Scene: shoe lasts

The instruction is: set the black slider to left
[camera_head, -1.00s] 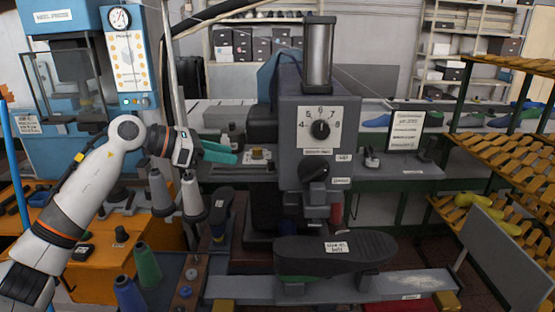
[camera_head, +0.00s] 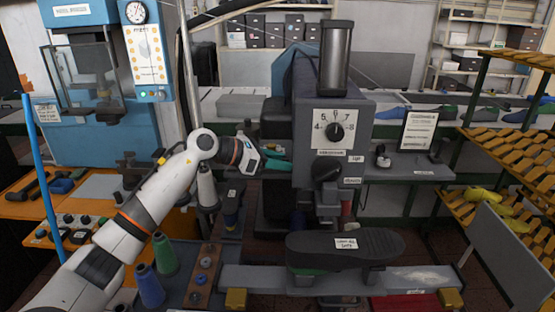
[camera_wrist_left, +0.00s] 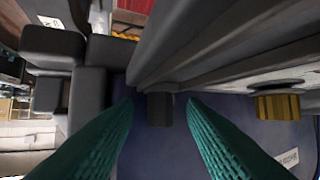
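My left gripper (camera_head: 276,163) reaches in from the left, its teal fingers beside the left side of the grey machine (camera_head: 310,150). In the left wrist view the two ribbed teal fingers (camera_wrist_left: 158,120) are spread apart. A small dark block (camera_wrist_left: 160,108), which may be the black slider, stands in the gap between them. Neither finger clearly touches it. Its label and its track cannot be made out. In the head view I cannot pick out the slider. My right gripper is out of view.
The machine's front carries a numbered dial (camera_head: 336,132) and a black lower knob (camera_head: 326,171). A yellow ribbed knob (camera_wrist_left: 278,104) shows right of the fingers in the wrist view. A dark shoe last (camera_head: 345,248) lies below; thread spools (camera_head: 164,255) stand at lower left.

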